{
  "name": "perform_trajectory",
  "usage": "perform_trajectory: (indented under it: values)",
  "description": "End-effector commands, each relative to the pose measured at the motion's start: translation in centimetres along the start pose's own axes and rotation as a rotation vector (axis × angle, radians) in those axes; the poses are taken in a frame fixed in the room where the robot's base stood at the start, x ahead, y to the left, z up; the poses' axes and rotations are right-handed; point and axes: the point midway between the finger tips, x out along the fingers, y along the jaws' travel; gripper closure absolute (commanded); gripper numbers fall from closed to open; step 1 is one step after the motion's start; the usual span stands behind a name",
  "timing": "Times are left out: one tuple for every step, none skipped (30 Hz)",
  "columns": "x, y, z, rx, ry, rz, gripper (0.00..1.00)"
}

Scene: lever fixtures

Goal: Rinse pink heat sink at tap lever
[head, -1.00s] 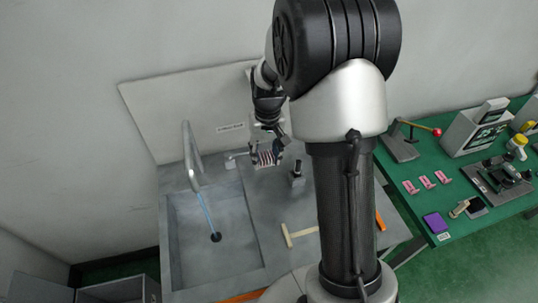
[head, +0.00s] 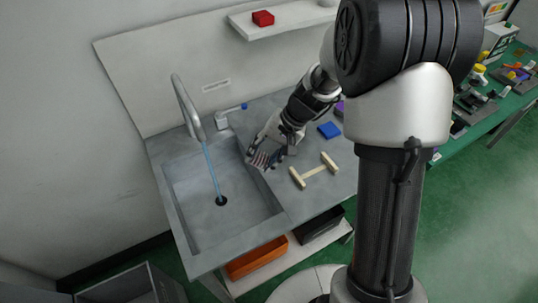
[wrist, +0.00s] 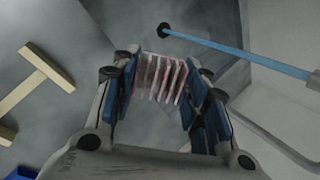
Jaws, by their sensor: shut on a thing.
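The pink heat sink (wrist: 162,79), a row of thin upright fins, is held between the blue-padded fingers of my gripper (wrist: 158,72). In the head view my gripper (head: 270,152) is at the right rim of the sink basin, and the heat sink there is small and partly hidden by the fingers. The tap (head: 188,105) is a curved grey spout, with a blue water stream (head: 212,170) running from it down to the drain. The stream also shows in the wrist view (wrist: 240,55), apart from the heat sink. The tap lever (head: 224,118) has a blue knob and stands behind the basin.
The basin (head: 180,215) is open and empty left of my gripper. A shelf (head: 290,23) with a red block is on the wall above.

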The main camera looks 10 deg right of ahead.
Motion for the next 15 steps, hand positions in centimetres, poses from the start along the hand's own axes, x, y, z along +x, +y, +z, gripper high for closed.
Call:
perform_trajectory:
  values:
    - [0.4,-0.4,0.2,-0.001,-0.002,0.001,0.83]
    - [0.6,-0.6,0.3,-0.002,-0.002,0.001,0.83]
    - [0.8,-0.9,0.4,-0.002,-0.003,0.001,0.83]
    - [1.0,-1.1,0.5,-0.001,-0.003,0.0,0.83]
    - [1.2,-1.3,0.5,-0.001,-0.003,0.0,0.83]
    - [1.5,-1.6,0.6,-0.002,-0.003,0.001,0.83]
    - [1.7,-1.8,0.7,-0.002,-0.003,0.001,0.83]
    - [1.9,-2.0,0.7,-0.002,-0.002,0.001,0.83]
    - [2.1,-2.3,0.8,-0.001,-0.002,0.001,0.83]
    - [2.3,-2.5,0.9,-0.002,-0.002,0.002,0.83]
    - [2.5,-2.8,1.0,-0.002,-0.003,0.002,0.83]
    - [2.8,-3.0,1.1,-0.002,-0.003,0.002,0.83]
    - [3.0,-3.3,1.1,-0.002,-0.003,0.001,0.83]
    - [3.2,-3.5,1.2,-0.002,-0.003,0.001,0.83]
    - [3.4,-3.8,1.3,-0.002,-0.002,0.001,0.83]
